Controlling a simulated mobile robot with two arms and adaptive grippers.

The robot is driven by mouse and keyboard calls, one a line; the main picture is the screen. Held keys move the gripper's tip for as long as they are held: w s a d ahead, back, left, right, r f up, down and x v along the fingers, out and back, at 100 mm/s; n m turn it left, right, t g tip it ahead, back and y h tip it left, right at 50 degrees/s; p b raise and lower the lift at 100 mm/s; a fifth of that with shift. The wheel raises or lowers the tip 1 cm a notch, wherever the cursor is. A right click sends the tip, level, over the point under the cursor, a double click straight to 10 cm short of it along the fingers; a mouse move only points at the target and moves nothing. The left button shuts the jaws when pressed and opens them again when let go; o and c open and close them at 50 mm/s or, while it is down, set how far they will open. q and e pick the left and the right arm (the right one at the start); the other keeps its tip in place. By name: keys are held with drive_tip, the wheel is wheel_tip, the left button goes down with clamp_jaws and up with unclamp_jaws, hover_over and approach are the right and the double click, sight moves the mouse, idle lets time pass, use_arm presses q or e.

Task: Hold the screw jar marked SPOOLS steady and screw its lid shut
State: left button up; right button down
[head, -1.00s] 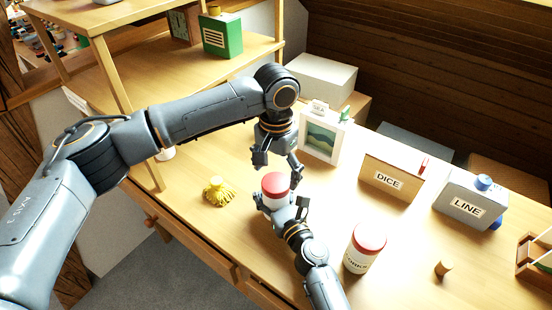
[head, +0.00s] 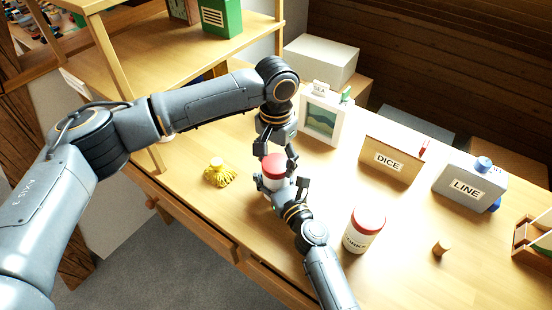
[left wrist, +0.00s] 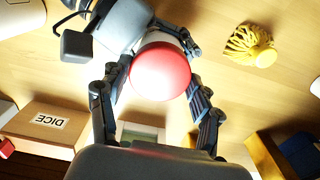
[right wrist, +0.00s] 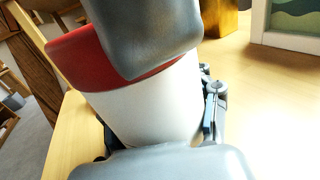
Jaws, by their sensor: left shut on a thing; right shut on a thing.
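A white jar (head: 269,186) with a red lid (head: 273,167) stands upright on the wooden table; its label is hidden. The lid sits on the jar's top. My left gripper (head: 275,155) comes from above and is shut on the lid, its fingers on either side of it in the left wrist view (left wrist: 160,75). My right gripper (head: 281,186) is shut on the white jar body from the front. The right wrist view shows the white body (right wrist: 150,105) close up, with the red lid (right wrist: 75,58) above, partly covered by a left finger.
A second red-lidded jar (head: 364,232), its label partly readable, stands to the right beside my right arm. A yellow tasselled thing (head: 219,174) lies to the left. A cork (head: 441,247) is at right.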

use_arm(q)
drive_tip(key=m, duration=0.4)
drive_tip(key=shift+s+f+m, duration=0.1)
drive_tip(key=shift+m, duration=0.2)
drive_tip(key=m, duration=0.3)
drive_tip(key=o, duration=1.4)
drive_tip(key=shift+c, duration=0.2)
wheel_tip(320, 180, up, 12)
